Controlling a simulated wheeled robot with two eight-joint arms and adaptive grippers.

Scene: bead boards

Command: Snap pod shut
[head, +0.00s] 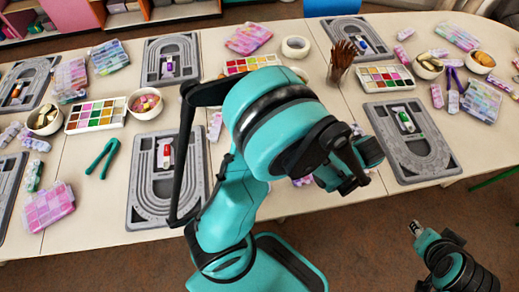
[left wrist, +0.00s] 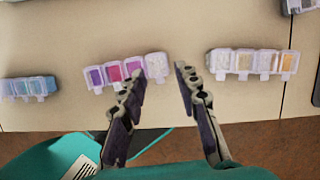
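In the left wrist view, a strip of small clear pods (left wrist: 115,75) with purple, pink and whitish contents lies near the table's edge. Its whitish end pod (left wrist: 157,65) lies in the gap between my left fingertips; I cannot tell whether its lid is up. My left gripper (left wrist: 160,77) is open and empty, its fingers pointing at the strip. In the head view, my left arm hides most of this strip; a purple bit (head: 302,181) shows beside it. My right gripper (head: 415,228) is low at the right, off the table; its fingers are too small to read.
Other pod strips lie to the right (left wrist: 252,63) and left (left wrist: 28,88) in the wrist view. Grey bead boards (head: 141,218) and (head: 446,174) flank my left arm. The table's front edge is close.

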